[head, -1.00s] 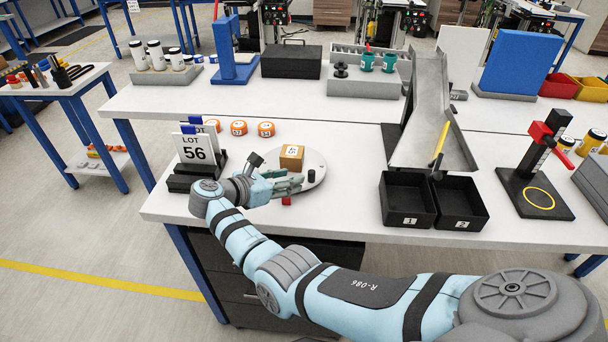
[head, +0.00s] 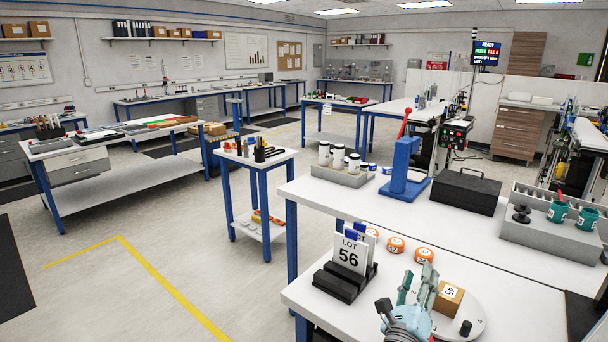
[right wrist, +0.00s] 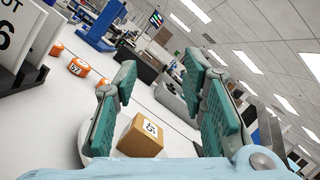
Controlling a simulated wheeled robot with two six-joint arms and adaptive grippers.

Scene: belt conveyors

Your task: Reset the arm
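My right gripper (head: 416,276) is at the front edge of the near bench, in the lower right of the head view. Its green-padded fingers point up and stand apart with nothing between them. The right wrist view also shows the open fingers (right wrist: 160,72). A cardboard box (head: 448,298) with a printed label stands on a round white plate (head: 472,318), just right of the fingers. In the right wrist view the box (right wrist: 142,135) shows low between the fingers, beyond them. My left gripper is in neither view.
A black rack with a LOT 56 card (head: 350,255) stands left of the gripper. Orange round containers (head: 396,244) lie behind it. A blue press (head: 405,170), a black case (head: 466,190) and a grey tray of white jars (head: 340,175) stand farther back. Open floor lies left.

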